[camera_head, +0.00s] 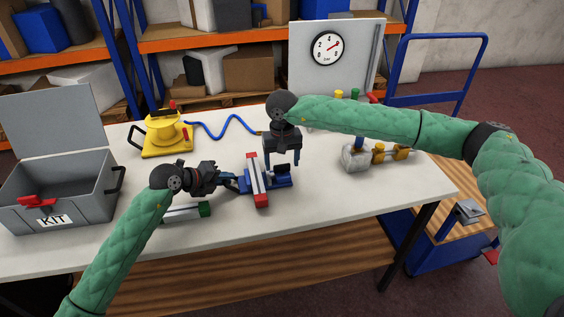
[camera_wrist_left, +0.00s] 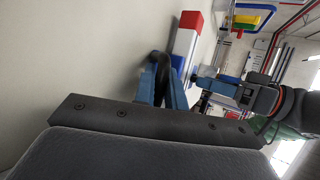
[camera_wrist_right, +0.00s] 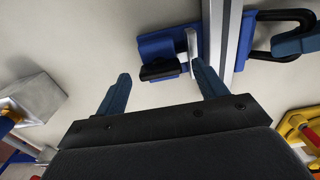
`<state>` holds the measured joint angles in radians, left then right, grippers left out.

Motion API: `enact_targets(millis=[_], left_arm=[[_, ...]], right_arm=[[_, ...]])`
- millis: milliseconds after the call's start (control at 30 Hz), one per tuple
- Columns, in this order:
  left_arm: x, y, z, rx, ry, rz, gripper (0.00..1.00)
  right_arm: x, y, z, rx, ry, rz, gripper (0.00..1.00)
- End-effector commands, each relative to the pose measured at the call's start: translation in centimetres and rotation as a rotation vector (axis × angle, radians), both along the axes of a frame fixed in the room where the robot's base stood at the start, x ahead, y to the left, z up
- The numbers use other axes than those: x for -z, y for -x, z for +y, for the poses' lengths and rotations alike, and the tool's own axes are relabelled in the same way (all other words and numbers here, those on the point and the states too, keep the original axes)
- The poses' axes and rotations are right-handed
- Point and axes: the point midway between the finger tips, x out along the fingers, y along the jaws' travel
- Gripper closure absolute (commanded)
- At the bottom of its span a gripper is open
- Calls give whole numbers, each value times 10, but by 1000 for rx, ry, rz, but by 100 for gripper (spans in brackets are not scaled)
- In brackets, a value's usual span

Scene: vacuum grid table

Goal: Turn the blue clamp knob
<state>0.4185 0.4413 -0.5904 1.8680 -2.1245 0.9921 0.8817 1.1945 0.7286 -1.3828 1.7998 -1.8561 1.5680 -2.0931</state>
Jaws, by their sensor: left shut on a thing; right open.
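The blue clamp (camera_head: 279,181) lies on the white table, with a grey bar with red ends (camera_head: 257,180) lying across it. It also shows in the right wrist view (camera_wrist_right: 165,45), with a black knob (camera_wrist_right: 160,71) on its near side and a black loop handle (camera_wrist_right: 297,17) on its other side. My left gripper (camera_head: 239,183) is shut on the black loop handle, which also shows between its fingers in the left wrist view (camera_wrist_left: 158,66). My right gripper (camera_head: 284,163) is open, pointing down above the knob's side. The knob appears just ahead of its fingers, apparently not gripped.
A grey KIT box (camera_head: 75,190) stands at left. A yellow device (camera_head: 163,133) with a blue hose (camera_head: 225,126) is behind. A gauge panel (camera_head: 345,75) stands at the back. A metal block (camera_head: 355,158) and yellow fitting (camera_head: 380,152) sit right; a green-ended cylinder (camera_head: 204,209) lies in front.

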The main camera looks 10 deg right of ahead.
Motion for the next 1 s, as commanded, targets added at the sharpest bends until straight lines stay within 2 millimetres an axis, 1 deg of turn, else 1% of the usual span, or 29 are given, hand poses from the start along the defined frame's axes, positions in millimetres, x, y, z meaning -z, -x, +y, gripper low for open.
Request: enact_targets(millis=[100,367,467,500,567,600,833,1000], left_arm=[[0,0,0,-1,0,-1,100],[0,0,0,-1,0,-1,100],[0,0,0,-1,0,-1,100],[0,0,0,-1,0,-1,100],[0,0,0,-1,0,-1,100],[0,0,0,-1,0,-1,100],[0,0,0,-1,0,-1,100],[0,0,0,-1,0,-1,100]], right_arm=[[5,0,0,0,0,1,29],[6,0,0,0,0,1,29],[6,0,0,0,0,1,47],[6,0,0,-1,0,1,54],[6,0,0,-1,0,1,66],[6,0,0,-1,0,1,74],[6,0,0,12,0,1,74],[6,1,0,67,0,0,74]])
